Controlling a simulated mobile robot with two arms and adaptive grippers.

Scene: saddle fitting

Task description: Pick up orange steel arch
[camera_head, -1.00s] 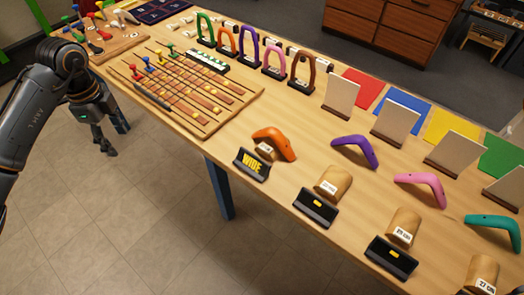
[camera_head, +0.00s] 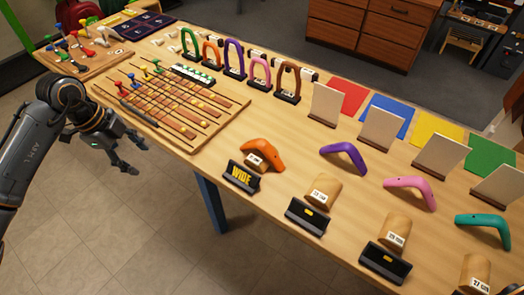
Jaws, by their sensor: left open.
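An orange bent arch (camera_head: 264,152) lies near the table's front edge, resting against a small wooden block behind a black "WIDE" sign. A second orange piece, an upright horseshoe-shaped arch (camera_head: 213,51), stands in a dark holder in the back row, between a green and a purple one. My left gripper (camera_head: 139,157) is open and empty. It is in front of the table's left part, left of both orange pieces and apart from them. My right gripper is not in view.
A wooden board (camera_head: 215,135) with sliders and pegs covers the table's left part. Purple (camera_head: 346,155), pink (camera_head: 413,188) and teal (camera_head: 486,226) bent arches lie to the right, with wooden blocks and black signs in front. Pale panels stand behind them.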

